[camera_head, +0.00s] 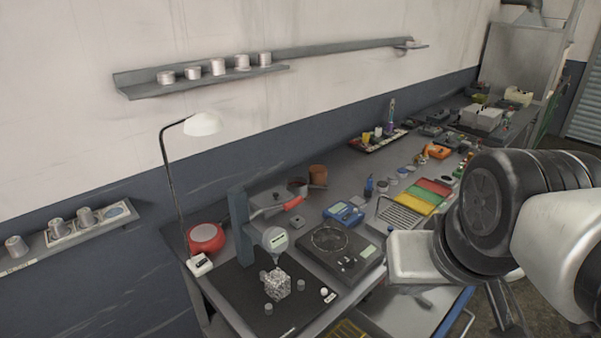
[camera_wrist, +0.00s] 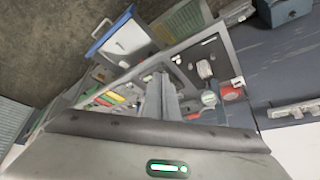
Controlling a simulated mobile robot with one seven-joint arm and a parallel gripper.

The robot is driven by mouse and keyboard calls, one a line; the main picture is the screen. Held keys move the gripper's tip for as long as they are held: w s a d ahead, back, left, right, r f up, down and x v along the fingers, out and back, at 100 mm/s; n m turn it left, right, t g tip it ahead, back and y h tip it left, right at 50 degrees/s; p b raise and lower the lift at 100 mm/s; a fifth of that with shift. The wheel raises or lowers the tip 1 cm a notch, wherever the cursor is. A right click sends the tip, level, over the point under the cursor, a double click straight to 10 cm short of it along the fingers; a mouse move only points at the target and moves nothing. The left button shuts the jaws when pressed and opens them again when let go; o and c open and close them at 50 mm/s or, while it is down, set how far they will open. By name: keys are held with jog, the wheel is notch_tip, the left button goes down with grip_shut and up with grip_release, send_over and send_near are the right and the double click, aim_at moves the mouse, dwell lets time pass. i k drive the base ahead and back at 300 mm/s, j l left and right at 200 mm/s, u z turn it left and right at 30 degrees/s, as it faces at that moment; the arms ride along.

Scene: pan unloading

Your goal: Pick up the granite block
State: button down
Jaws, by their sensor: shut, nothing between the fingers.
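The granite block (camera_head: 277,284) is a small speckled grey-white cube on a dark plate, just in front of a round dial gauge (camera_head: 273,239) on a stand. In the wrist view a pale speckled shape by the gauge looks like the same block (camera_wrist: 205,69). My gripper (camera_wrist: 160,92) shows in the wrist view with its fingers together and nothing between them. It is high above the bench and well apart from the block. In the head view my arm fills the right side, and the fingertips cannot be made out.
Small grey cylinders stand beside the block on the plate (camera_head: 250,309). A lamp (camera_head: 201,124) and a red round item (camera_head: 206,238) are to the left. A black device with a round dial (camera_head: 338,248) lies to the right. The bench beyond is crowded with small items.

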aim_at(277, 283)
jog(key=k+j+z, duration=0.15)
jog(key=j, duration=0.2)
jog(key=j+z, duration=0.15)
jog(key=j, duration=0.2)
jog(key=k+j+z, duration=0.2)
jog(key=j, duration=0.15)
jog(key=i+j+z, duration=0.1)
jog(key=j, duration=0.25)
jog(key=i+j+z, duration=0.15)
jog(key=j, duration=0.15)
